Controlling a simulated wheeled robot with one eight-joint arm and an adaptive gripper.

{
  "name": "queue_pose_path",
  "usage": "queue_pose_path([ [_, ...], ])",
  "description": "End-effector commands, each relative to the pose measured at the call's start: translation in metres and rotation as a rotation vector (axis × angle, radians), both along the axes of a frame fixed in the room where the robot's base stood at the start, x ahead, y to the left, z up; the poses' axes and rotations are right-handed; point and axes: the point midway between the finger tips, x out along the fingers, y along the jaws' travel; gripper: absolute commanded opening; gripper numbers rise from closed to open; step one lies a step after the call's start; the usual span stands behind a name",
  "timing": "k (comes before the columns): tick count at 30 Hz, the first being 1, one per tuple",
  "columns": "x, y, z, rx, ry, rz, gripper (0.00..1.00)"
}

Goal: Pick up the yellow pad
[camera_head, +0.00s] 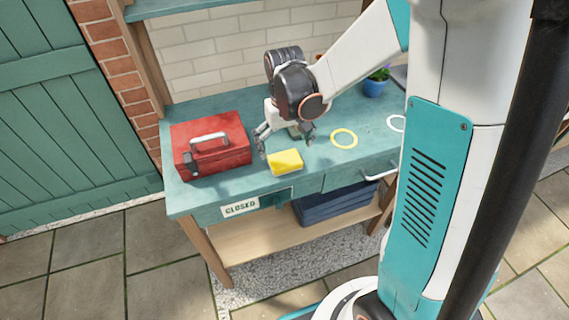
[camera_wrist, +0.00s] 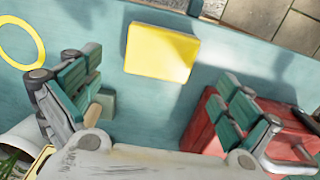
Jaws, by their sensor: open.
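The yellow pad (camera_head: 285,162) lies flat near the front edge of the teal bench (camera_head: 215,198), just right of the red toolbox. In the wrist view the yellow pad (camera_wrist: 160,52) lies beyond the fingertips, between the two fingers and clear of both. My gripper (camera_head: 284,145) is open and empty above the bench, over and just behind the pad. In the wrist view my gripper (camera_wrist: 158,88) shows its fingers spread wide. A small greenish block (camera_wrist: 106,104) shows beside the left finger.
The red toolbox (camera_head: 210,146) stands close on the left; it also shows behind the right finger in the wrist view (camera_wrist: 204,128). A yellow ring (camera_head: 344,139), a white ring (camera_head: 397,123) and a blue plant pot (camera_head: 374,87) are to the right. A brick wall (camera_head: 225,42) stands behind.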

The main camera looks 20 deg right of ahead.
Motion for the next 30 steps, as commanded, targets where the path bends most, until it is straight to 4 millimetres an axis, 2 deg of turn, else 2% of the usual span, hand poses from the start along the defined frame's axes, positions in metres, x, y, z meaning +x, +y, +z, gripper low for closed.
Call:
queue_pose_path([
  [5,-0.001,0.0,-0.01,0.0,0.0,0.0,0.98],
  [15,-0.004,0.0,-0.053,0.0,-0.001,0.0,0.98],
  [22,-0.005,0.0,-0.054,0.0,-0.001,0.0,0.98],
  [23,-0.005,0.0,-0.053,0.0,-0.001,0.0,0.94],
  [28,-0.005,0.0,-0.053,0.0,-0.001,0.0,0.55],
  [29,-0.005,0.0,-0.053,0.0,-0.001,0.0,0.5],
  [30,-0.005,0.0,-0.053,0.0,-0.001,0.0,0.5],
])
